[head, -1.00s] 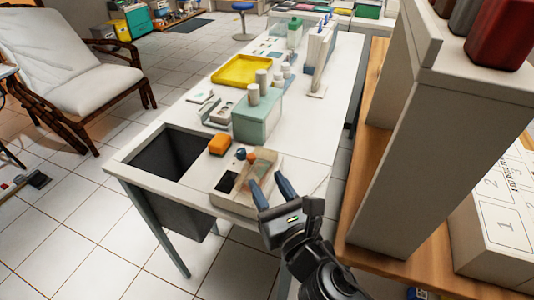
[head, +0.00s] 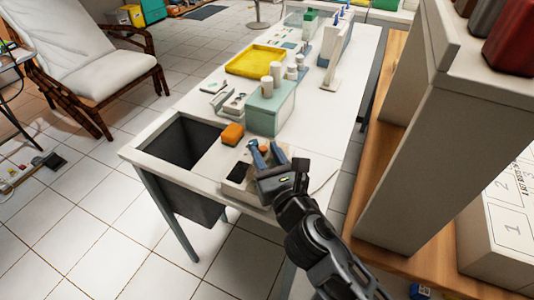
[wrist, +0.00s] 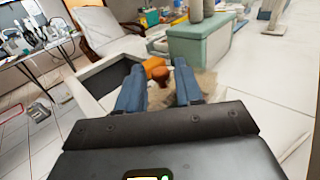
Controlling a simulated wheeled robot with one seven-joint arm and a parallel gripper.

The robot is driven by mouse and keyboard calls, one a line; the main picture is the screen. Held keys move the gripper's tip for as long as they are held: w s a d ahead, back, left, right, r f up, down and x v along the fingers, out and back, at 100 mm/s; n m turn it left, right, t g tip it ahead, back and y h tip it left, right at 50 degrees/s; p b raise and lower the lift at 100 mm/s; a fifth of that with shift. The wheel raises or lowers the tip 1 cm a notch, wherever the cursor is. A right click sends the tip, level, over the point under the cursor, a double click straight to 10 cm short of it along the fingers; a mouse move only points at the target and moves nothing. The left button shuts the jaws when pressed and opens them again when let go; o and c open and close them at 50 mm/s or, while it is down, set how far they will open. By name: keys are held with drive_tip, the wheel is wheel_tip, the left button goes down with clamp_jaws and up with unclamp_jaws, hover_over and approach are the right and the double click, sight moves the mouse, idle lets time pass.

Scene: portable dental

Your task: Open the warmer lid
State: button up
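A low pale box with a dark panel, which looks like the warmer (head: 232,187), sits at the near end of the white table. My gripper (head: 266,151) is over its right and far part and hides much of its top, including the lid. In the wrist view my gripper (wrist: 160,66) has its two blue fingers spread apart with nothing held between them. A blurred beige surface (wrist: 207,83), perhaps the warmer's top, shows beside the right finger. I cannot tell whether the fingers touch it. The lid's state is unclear.
An orange block (head: 232,134) lies just behind the warmer. A teal box (head: 270,108) with white cylinders stands farther back, before a yellow tray (head: 256,61). A dark open bin (head: 183,143) is set in the table's left. A tall grey shelf unit (head: 430,140) stands at the right.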

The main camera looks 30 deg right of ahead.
clamp_jaws()
drive_tip(key=shift+s+f+b, duration=0.1)
drive_tip(key=shift+f+b, duration=0.05)
drive_tip(key=shift+b, duration=0.55)
drive_tip(key=shift+s+d+f+m+t+b, duration=0.15)
drive_tip(key=shift+m+t+b, duration=0.15)
drive_tip(key=shift+b, duration=0.75)
drive_tip(key=b, duration=0.2)
drive_tip(key=m+t+b, duration=0.1)
drive_tip(key=b, duration=0.2)
drive_tip(key=shift+s+d+h, duration=0.2)
drive_tip(key=shift+s+h, duration=0.1)
drive_tip(key=m+t+h+b, duration=0.1)
drive_tip(key=m+b, duration=0.1)
drive_tip(key=b, duration=0.3)
drive_tip(key=s+d+m+t+h+b, duration=0.1)
drive_tip(key=b, duration=0.3)
drive_tip(key=s+m+t+h+b, duration=0.1)
drive_tip(key=m+b, duration=0.1)
drive_tip(key=b, duration=0.3)
drive_tip(key=shift+s+d+r+m+b, duration=0.15)
drive_tip(key=shift+d+r+m+b, duration=0.15)
drive_tip(key=shift+d+r+b, duration=0.05)
drive_tip(key=shift+r, duration=0.1)
